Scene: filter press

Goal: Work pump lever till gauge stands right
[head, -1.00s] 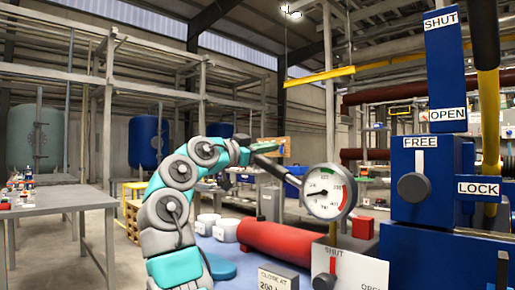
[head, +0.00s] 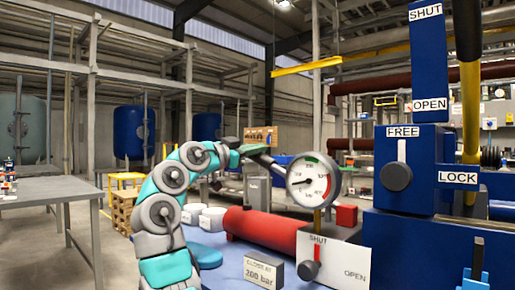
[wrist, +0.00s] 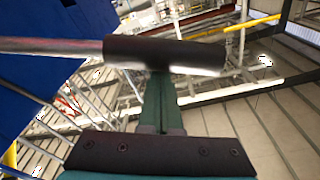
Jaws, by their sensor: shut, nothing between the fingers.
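The round pressure gauge (head: 313,181) faces me in the head view. Its dial has green at the top and red at the right; the exact needle reading is too small to make out. In the wrist view a metal rod with a thick black grip (wrist: 130,50), seemingly the pump lever, crosses just beyond my fingertips. My gripper (wrist: 160,78) is shut and empty, its green fingers together at the grip; I cannot tell whether they touch it. In the head view my gripper (head: 245,150) is left of the gauge. A sign (head: 263,272) reads "CLOSE AT 200 bar".
A valve plate (head: 335,265) marked SHUT and OPEN has its handle under SHUT. A FREE/LOCK knob (head: 396,177) has its pointer up at FREE. A yellow lever with black grip (head: 470,110) stands at right. A red cylinder (head: 262,229) lies below the gauge. A grey table (head: 60,190) is at left.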

